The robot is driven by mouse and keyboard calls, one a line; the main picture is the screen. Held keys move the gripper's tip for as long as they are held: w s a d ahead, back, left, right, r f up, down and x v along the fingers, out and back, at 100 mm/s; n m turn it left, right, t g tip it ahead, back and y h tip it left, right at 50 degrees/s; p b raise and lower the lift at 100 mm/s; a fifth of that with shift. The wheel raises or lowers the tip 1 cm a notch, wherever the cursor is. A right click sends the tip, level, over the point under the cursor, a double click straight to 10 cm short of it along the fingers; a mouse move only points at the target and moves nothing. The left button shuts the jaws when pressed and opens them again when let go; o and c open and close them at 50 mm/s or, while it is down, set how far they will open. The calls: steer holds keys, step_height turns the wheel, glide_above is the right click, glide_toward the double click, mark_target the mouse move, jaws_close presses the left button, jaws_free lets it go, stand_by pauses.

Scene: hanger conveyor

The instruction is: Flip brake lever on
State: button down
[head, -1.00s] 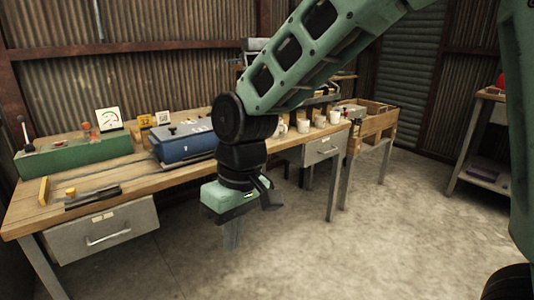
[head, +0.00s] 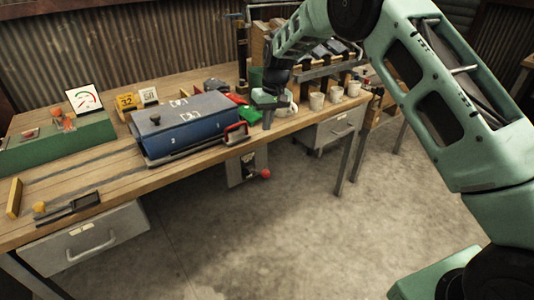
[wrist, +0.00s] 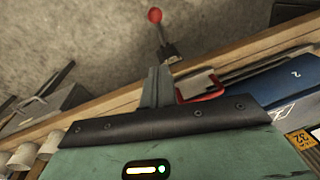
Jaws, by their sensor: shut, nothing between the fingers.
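A lever with a red ball knob (head: 265,174) sticks out from a grey plate (head: 241,168) under the bench's front edge, below the blue box. Its knob also shows in the wrist view (wrist: 155,15), with a thin rod running down to a dark mount (wrist: 172,52). I take this to be the brake lever; no label is readable. My gripper (head: 267,121) is shut and empty, pointing down over the bench's front edge, above and apart from the lever. In the wrist view my fingers (wrist: 157,72) are together, just short of the lever's mount in the picture.
A blue box (head: 185,130) stands on the wooden bench (head: 100,185), with a red-framed part (head: 236,133) at its right end. White cups (head: 317,101) stand right of my gripper. Drawers (head: 95,240) hang under the bench. The floor in front is clear.

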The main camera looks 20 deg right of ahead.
steer(key=shift+f, duration=0.1)
glide_above(260, 173)
steer(key=d, duration=0.2)
steer(key=shift+f, duration=6.35)
steer(key=shift+s+a+p, duration=0.2)
steer(key=shift+s+p, duration=0.2)
steer(key=shift+p, duration=0.05)
steer(key=shift+s+f, duration=0.1)
